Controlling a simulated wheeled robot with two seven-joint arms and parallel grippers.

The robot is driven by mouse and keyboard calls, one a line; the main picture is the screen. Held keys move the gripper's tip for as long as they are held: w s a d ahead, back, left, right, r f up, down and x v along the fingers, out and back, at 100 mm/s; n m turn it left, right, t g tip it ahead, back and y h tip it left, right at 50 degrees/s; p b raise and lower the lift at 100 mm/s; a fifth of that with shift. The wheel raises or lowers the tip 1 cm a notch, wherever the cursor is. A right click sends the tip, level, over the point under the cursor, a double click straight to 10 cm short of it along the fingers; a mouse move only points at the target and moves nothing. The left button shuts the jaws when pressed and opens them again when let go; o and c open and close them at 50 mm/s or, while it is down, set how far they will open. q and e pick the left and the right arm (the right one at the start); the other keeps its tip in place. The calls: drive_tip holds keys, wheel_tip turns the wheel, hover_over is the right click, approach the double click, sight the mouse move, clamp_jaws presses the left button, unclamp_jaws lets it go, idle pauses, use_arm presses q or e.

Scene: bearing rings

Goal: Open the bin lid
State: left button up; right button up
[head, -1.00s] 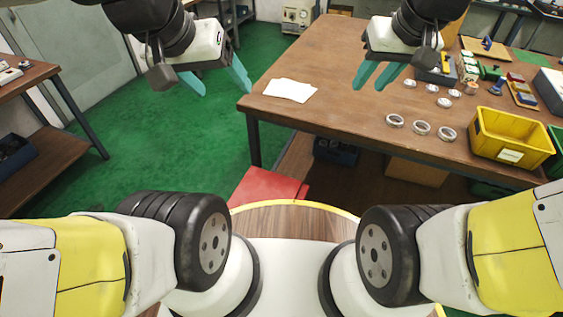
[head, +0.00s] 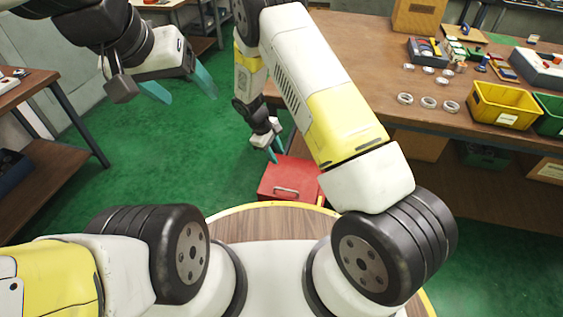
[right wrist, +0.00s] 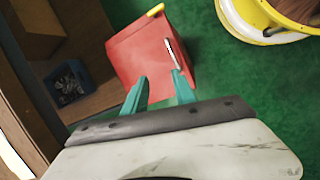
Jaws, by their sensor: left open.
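The red bin (head: 305,174) stands on the green floor below the table's near left edge. Its lid looks closed, with a pale bar handle (head: 286,190) on the side facing me. In the right wrist view, the bin (right wrist: 138,52) and its handle (right wrist: 171,53) lie just beyond the fingertips. My right gripper (head: 277,153) points down over the bin's far left part. Its two teal fingers are apart and empty in the right wrist view (right wrist: 160,77). My left gripper (head: 183,90) is open and empty in the air at the upper left.
The wooden table (head: 380,60) carries several metal rings (head: 428,102) and a yellow crate (head: 500,106). A dark blue bin (right wrist: 68,80) of small parts lies beside the red bin in the right wrist view. The green floor left of the red bin is clear.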

drive_tip(key=n+h, duration=0.1)
drive_tip(key=n, duration=0.1)
approach(284, 190)
drive_tip(key=x, duration=0.8)
drive_tip(key=shift+w+d+r, duration=0.1)
drive_tip(key=shift+d+r, duration=0.15)
drive_tip(key=shift+d, duration=0.1)
clamp_jaws()
idle(0.7)
